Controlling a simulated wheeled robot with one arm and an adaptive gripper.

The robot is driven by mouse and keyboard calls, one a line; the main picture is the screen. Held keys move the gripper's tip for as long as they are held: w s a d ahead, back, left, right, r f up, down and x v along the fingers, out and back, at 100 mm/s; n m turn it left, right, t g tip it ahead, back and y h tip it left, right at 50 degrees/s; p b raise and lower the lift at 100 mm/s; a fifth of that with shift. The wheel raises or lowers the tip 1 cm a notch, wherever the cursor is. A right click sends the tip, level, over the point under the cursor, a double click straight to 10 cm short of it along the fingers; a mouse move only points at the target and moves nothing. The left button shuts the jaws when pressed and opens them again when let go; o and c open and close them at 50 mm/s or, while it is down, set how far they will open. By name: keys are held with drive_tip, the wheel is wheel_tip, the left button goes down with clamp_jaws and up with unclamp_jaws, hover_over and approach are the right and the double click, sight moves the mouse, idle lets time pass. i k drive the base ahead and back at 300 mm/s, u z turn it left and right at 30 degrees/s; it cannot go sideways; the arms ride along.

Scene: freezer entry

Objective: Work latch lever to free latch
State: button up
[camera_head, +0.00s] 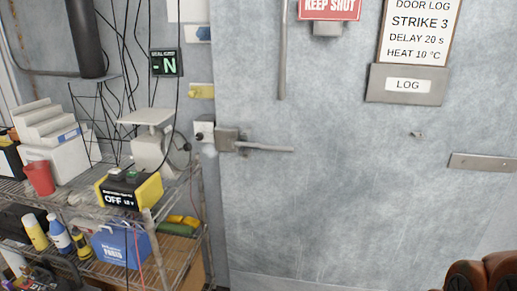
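The latch lever (264,147) is a grey metal handle on the pale grey freezer door (330,190). It sticks out to the right, nearly level, from a square latch body (227,139) at the door's left edge. A small white box with a dark round spot, the strike-side fitting (204,132), sits just left of the latch body. The door looks closed against its frame. My gripper cannot be made out in this view, and nothing touches the lever.
A wire shelf (172,258) at left holds a yellow-black box marked OFF (130,190), a red cup (39,177), a scale (152,145) and bottles. A LOG holder (407,85) and a push plate (482,162) are on the door. Brown rounded shapes (485,275) fill the lower right corner.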

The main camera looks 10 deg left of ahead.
sight(232, 143)
drive_tip(key=u, duration=0.55)
drive_tip(key=k, duration=1.3)
drive_tip(key=u, duration=1.15)
drive_tip(key=i, duration=1.4)
drive_tip(key=z, duration=0.55)
drive_tip(key=i, duration=0.4)
drive_tip(key=z, duration=0.4)
